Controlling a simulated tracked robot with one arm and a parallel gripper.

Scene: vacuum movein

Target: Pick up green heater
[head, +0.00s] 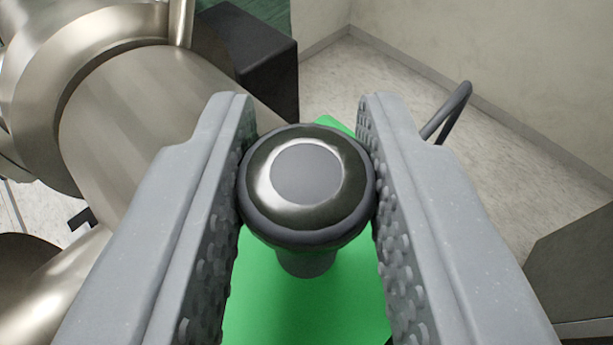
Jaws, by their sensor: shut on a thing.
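The green heater (300,300) is seen from above, with a flat bright green surface below my gripper. A round dark knob with a shiny ring and a grey flat top (307,175) stands up from it on a short grey stem. My gripper (308,180) has its two grey, studded fingers on either side of the knob, touching it left and right, and is shut on it. The fingers hide the left and right parts of the green surface. I cannot tell whether the heater rests on the floor or is lifted.
Large shiny metal pipework (140,120) fills the left side close to the gripper. A black box (255,60) stands behind it. A dark curved tube (452,110) rises at the right. Pale walls (500,60) meet behind, and a dark grey block (580,265) stands at lower right. Some speckled floor (350,85) is bare.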

